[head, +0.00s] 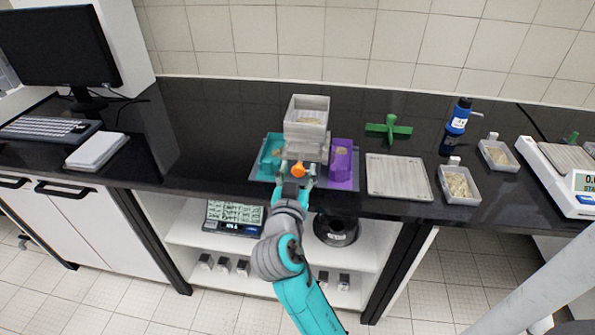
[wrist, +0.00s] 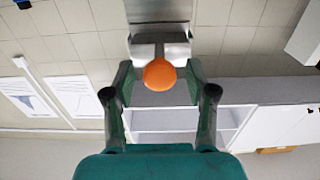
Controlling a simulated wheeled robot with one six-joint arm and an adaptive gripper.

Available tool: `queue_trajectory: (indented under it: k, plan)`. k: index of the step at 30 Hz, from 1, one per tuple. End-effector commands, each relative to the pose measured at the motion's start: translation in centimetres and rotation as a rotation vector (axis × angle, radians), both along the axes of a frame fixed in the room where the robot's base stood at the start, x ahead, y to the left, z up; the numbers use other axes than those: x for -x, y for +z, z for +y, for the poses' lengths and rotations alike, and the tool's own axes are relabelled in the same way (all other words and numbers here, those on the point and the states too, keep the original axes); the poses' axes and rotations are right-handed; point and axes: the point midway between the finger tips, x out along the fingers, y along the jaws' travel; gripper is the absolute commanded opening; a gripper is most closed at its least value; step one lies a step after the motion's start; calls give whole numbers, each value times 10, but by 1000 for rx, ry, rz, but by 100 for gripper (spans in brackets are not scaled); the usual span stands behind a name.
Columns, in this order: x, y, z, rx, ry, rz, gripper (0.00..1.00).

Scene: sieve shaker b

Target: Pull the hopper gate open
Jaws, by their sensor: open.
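The hopper (head: 306,119) is a pale grey box with a little grainy material in it, standing on the black counter. An orange round knob (head: 298,170), apparently the gate's handle, sticks out at its lower front. My gripper (head: 295,182) is at the front of the hopper with its fingers on either side of the knob. In the wrist view the orange knob (wrist: 159,75) sits between the fingertips of my gripper (wrist: 160,82), with a visible gap on each side. A grey metal piece (wrist: 160,35) shows behind the knob. My gripper is open and holds nothing.
A teal bin (head: 270,152) stands left of the hopper and a purple bin (head: 342,165) right of it, on a grey tray (head: 262,178). A flat grey plate (head: 398,177), a green cross-shaped piece (head: 388,128) and small sample trays (head: 459,185) lie further right.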

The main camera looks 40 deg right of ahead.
Motion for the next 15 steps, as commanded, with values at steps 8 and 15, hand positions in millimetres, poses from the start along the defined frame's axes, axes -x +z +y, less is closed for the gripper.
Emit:
queue_trajectory:
  k: [8,15]
  plan:
    - [21,-1,30,0,5,1,56]
    - [48,0,63,1,5,1,56]
